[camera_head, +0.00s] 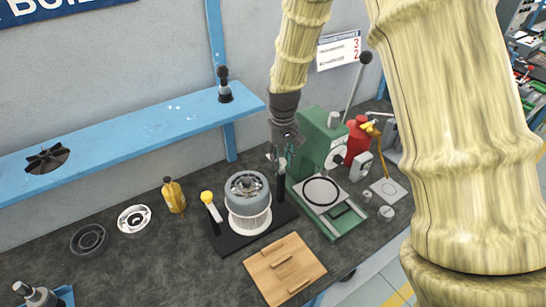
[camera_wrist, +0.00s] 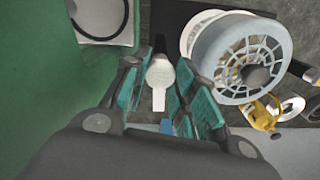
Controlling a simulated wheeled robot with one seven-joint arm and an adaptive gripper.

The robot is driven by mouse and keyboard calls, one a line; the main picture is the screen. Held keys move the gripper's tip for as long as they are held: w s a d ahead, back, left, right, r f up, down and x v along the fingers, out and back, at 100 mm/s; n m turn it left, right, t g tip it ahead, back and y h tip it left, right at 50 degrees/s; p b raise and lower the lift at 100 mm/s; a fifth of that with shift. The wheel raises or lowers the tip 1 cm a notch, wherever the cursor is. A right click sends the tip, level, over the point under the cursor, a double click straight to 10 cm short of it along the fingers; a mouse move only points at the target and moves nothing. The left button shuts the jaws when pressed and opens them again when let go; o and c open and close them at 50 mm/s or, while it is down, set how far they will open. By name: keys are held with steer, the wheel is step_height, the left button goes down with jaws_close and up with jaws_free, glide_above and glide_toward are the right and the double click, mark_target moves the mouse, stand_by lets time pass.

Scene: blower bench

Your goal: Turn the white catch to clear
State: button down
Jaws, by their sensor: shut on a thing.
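The white catch (camera_wrist: 159,76) shows in the wrist view as a round white head with a short flat arm, between my gripper's fingers (camera_wrist: 160,98). My gripper is shut on it. In the head view my gripper (camera_head: 283,158) comes down over the black post (camera_head: 280,188) at the right of the blower; the catch is mostly hidden there by the fingers. The blower, a grey ring over a white finned body (camera_head: 249,217), stands on a black base (camera_head: 221,239). A second post with a yellow-knobbed catch (camera_head: 207,197) stands at its left.
A green press (camera_head: 318,138) stands close to the right of my gripper, and its green side fills the left of the wrist view. A wooden board (camera_head: 285,269) lies in front. A yellow bottle (camera_head: 174,195) and two round parts stand left. A blue shelf (camera_head: 150,118) runs behind.

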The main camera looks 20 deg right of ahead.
mark_target(282, 160)
steer(key=shift+w+r+m, duration=0.15)
steer(key=shift+m, duration=0.15)
stand_by(0.4)
steer(key=c, duration=1.1)
jaws_free()
step_height(282, 160, up, 12)
steer(key=shift+f, duration=0.1)
